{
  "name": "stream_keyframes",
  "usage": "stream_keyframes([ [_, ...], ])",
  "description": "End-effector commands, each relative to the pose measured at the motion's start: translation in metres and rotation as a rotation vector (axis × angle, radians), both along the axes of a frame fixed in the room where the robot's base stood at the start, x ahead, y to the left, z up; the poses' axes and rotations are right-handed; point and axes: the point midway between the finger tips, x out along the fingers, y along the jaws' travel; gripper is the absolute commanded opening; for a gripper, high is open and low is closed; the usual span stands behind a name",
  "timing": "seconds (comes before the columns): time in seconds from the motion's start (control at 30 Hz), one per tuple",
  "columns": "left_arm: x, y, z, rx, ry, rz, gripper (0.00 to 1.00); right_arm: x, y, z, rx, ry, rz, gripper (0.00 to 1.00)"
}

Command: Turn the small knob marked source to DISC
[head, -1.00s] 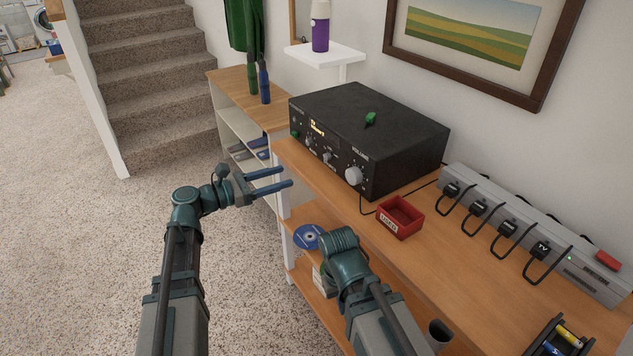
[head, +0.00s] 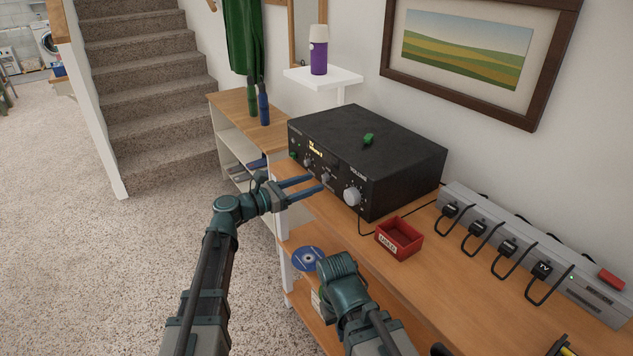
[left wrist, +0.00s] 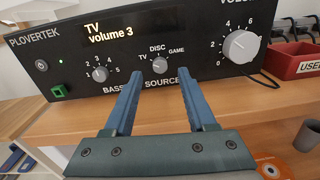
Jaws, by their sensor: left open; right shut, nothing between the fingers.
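The black receiver (head: 395,165) stands on the wooden bench. Its small source knob (left wrist: 160,65) is in the middle of the front panel, with TV, DISC and GAME marked around it. The display (left wrist: 108,33) reads "TV volume 3". I cannot clearly tell where the knob's pointer sits. My left gripper (head: 317,183) is open in front of the panel. In the left wrist view its fingertips (left wrist: 160,74) lie either side of the source knob, apparently short of it, with nothing between them. My right arm is folded low by the bench edge; its fingers do not show.
The bass knob (left wrist: 100,75) is left of the source knob, the larger volume knob (left wrist: 240,46) right. A green block (head: 368,139) lies on the receiver. A red tray (head: 399,238) and a grey power strip (head: 530,252) are on the bench. Carpet at left is clear.

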Motion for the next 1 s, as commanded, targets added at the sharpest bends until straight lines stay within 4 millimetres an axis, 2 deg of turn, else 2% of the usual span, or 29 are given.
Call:
stream_keyframes([
  [0.2,0.012,-0.019,0.000,0.000,0.000,0.000,0.57,0.000,0.000,0.000,0.000,0.000,0.000,0.00],
  [0.6,0.014,-0.023,0.000,0.000,0.000,0.000,0.57,0.000,0.000,0.000,0.000,0.000,0.000,0.00],
  [0.9,0.014,-0.023,0.000,0.000,0.000,0.000,0.03,0.000,0.000,0.000,0.000,0.000,0.000,0.00],
  [1.0,0.014,-0.023,0.000,0.000,0.000,0.000,0.00,0.000,0.000,0.000,0.000,0.000,0.000,0.00],
])
